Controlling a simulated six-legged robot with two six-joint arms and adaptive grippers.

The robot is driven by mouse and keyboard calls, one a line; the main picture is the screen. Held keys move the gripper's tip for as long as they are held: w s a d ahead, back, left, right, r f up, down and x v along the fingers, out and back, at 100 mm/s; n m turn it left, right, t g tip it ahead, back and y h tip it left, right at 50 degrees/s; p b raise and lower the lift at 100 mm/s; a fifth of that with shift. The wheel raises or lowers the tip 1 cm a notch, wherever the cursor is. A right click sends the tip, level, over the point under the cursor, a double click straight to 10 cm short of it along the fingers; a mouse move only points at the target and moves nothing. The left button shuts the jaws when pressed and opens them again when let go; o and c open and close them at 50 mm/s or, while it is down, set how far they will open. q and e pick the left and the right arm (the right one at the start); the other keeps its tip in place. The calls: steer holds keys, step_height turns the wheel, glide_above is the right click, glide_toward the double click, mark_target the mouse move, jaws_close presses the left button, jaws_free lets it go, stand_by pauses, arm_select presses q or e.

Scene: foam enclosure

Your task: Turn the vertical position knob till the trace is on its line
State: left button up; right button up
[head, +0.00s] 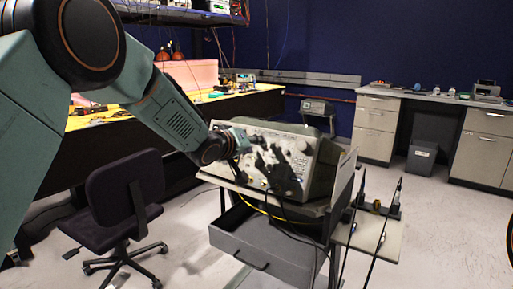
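The oscilloscope (325,163) is a pale grey box with a panel of knobs, standing on a cart and turned at an angle to me. My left arm reaches in from the left, and my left gripper (243,160) is at the left part of the panel. The gripper is small and dark here, so I cannot tell whether its fingers are open or shut, or whether they touch a knob. Dark patches lie across the panel. The vertical position knob and the trace cannot be made out. My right gripper is not in view.
The cart has an open grey drawer (262,247) and a side shelf (372,235) with probes. Yellow and black cables hang at its front. An office chair (122,205) stands at left. A long bench (235,103) is behind.

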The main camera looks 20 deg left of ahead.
arm_select(q)
steer(key=shift+w+d+f, duration=0.2)
steer(key=shift+w+d, duration=0.3)
steer(key=shift+w, duration=0.25)
steer(key=shift+a, duration=0.1)
steer(key=shift+a, duration=0.1)
steer(key=shift+c, duration=0.4)
jaws_close()
